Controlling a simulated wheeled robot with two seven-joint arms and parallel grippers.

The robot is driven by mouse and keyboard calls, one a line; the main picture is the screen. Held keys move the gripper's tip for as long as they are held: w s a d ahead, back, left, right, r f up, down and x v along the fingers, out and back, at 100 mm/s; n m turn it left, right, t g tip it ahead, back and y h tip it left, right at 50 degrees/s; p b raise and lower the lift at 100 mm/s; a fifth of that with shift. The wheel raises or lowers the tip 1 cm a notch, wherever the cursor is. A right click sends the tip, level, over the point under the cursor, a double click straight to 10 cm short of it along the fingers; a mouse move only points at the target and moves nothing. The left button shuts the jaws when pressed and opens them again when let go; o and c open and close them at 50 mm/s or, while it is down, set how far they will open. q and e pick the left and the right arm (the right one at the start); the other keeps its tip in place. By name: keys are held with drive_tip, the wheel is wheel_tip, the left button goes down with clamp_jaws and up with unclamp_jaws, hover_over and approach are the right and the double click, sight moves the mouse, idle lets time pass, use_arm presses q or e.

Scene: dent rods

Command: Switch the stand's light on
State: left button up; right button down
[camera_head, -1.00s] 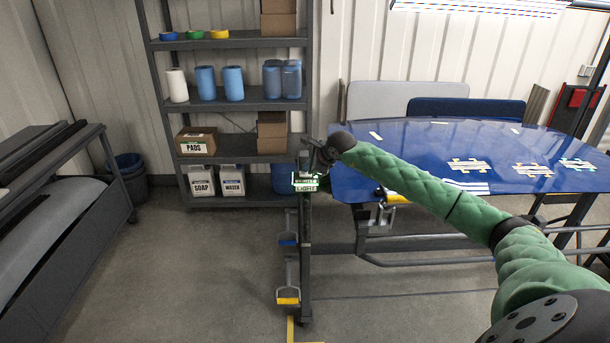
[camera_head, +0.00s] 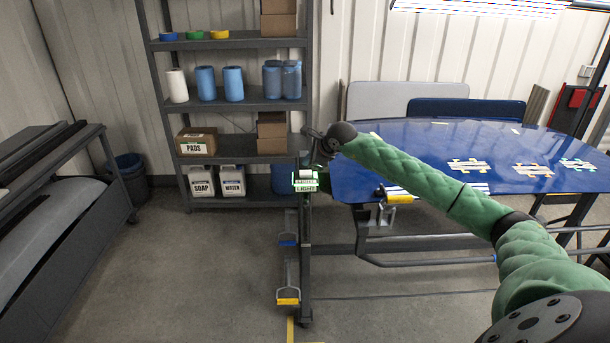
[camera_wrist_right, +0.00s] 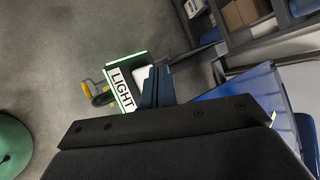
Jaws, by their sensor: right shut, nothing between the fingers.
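The light switch box (camera_head: 306,182), with a green edge, a pale rocker on top and a LIGHT label, sits on the dark post of the stand (camera_head: 305,240). It also shows in the right wrist view (camera_wrist_right: 122,88). My right gripper (camera_head: 314,166) is shut and empty, pointing down just above and behind the box. In the wrist view its fingertips (camera_wrist_right: 157,84) lie beside the pale rocker; I cannot tell whether they touch it. The stand's lamp (camera_head: 480,6) is bright at the top edge. My left gripper is not in view.
A glossy blue panel (camera_head: 400,150) stretches right of the switch box, under my right arm. A grey shelf (camera_head: 240,106) with bottles and boxes stands behind. A dark cart (camera_head: 75,225) is at left. Floor between cart and stand is clear.

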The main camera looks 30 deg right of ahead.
sight(308, 173)
wheel_tip(308, 173, up, 5)
drive_tip(key=shift+r, duration=0.1)
idle(0.5)
drive_tip(key=shift+a, duration=0.1)
